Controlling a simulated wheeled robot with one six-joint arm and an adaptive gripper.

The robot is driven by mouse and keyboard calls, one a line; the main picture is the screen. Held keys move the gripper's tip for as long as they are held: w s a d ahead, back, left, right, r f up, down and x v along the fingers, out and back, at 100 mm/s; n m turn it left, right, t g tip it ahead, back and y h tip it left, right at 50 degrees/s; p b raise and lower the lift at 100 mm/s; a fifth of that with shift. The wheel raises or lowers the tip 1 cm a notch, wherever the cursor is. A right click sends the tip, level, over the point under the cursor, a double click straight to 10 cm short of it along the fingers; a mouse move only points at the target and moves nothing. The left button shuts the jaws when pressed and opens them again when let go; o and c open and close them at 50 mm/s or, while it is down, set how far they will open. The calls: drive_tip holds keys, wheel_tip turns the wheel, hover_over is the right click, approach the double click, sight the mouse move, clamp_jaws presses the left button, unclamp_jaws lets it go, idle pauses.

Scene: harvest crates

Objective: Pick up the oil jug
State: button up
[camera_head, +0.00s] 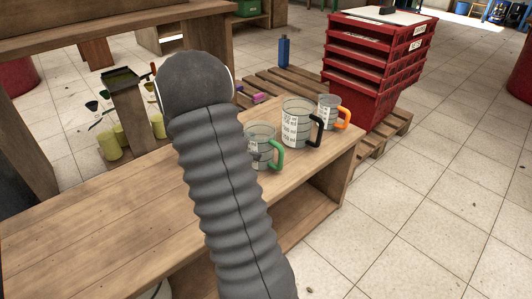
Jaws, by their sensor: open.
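Three clear measuring jugs with printed scales stand upright in a row on the right end of the wooden bench. One has a green handle (280,155), one a black handle (319,131) and one an orange handle (344,119). I cannot tell which is the oil jug; no oil label is readable. My grey ribbed arm rises through the middle of the view and partly covers the green-handled jug's left side. My gripper is not visible, so its place relative to the jugs does not show.
The wooden bench (85,240) is clear on its left. Stacked red crates (372,70) stand on a pallet (372,140) behind the jugs. A blue bottle (284,52) stands behind too. Several yellow-green cups (108,147) are at the left. Tiled floor is open at right.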

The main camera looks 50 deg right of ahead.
drive_tip(key=x, duration=0.2)
drive_tip(key=shift+s+d+f, duration=0.15)
drive_tip(key=shift+d, duration=0.05)
drive_tip(key=c, duration=1.1)
